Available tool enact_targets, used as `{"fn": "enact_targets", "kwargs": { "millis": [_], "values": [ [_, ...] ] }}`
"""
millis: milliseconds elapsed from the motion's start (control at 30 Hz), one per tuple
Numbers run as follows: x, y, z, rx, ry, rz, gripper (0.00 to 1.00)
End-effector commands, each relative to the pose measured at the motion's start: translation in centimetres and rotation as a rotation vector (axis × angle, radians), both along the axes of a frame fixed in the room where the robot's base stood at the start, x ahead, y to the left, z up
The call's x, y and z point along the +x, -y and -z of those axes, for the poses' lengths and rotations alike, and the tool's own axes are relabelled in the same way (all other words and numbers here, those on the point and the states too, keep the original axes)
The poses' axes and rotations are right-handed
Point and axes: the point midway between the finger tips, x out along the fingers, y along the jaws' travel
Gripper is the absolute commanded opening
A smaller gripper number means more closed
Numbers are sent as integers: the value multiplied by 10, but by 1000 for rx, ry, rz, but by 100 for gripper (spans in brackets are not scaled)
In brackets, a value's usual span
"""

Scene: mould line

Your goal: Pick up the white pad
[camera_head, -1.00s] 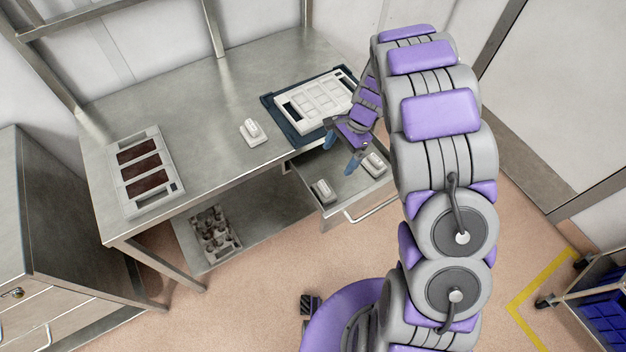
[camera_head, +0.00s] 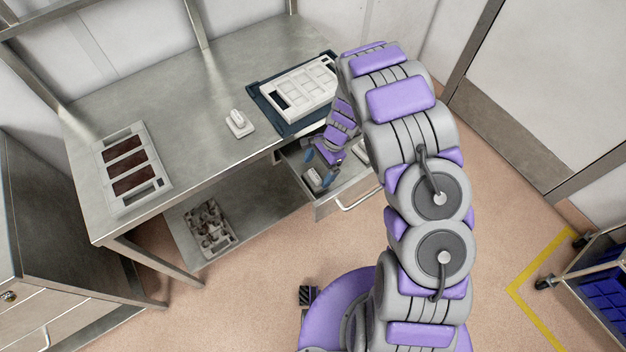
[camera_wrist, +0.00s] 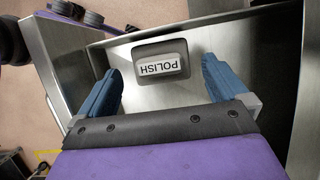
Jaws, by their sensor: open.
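My gripper (camera_head: 318,167) is open over the left part of the open drawer. A pad block (camera_head: 313,180) lies in the drawer just below my fingers. A second block (camera_head: 362,150) lies farther right in the drawer, partly hidden by my arm. A whitish block (camera_head: 239,124) with a raised grip stands on the bench top, left of the dark mat.
The steel bench (camera_head: 190,100) holds a white mould (camera_head: 305,82) on a dark mat (camera_head: 262,98) and a mould with brown fillings (camera_head: 131,170) at left. The drawer handle (camera_head: 358,198) projects in front. A lower shelf holds a tray of parts (camera_head: 210,228).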

Motion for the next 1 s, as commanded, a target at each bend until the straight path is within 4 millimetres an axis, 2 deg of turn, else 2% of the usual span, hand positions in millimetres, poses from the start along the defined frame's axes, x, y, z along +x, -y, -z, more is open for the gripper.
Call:
{"fn": "enact_targets", "kwargs": {
  "millis": [333, 433, 667, 1000],
  "values": [
    [-11, -25, 46, -15, -8, -4, 100],
    [-12, -28, 51, -15, -6, -2, 100],
    [-12, -21, 50, -5, -6, -1, 100],
    [-11, -23, 50, -9, -4, -1, 69]
  ]
}}
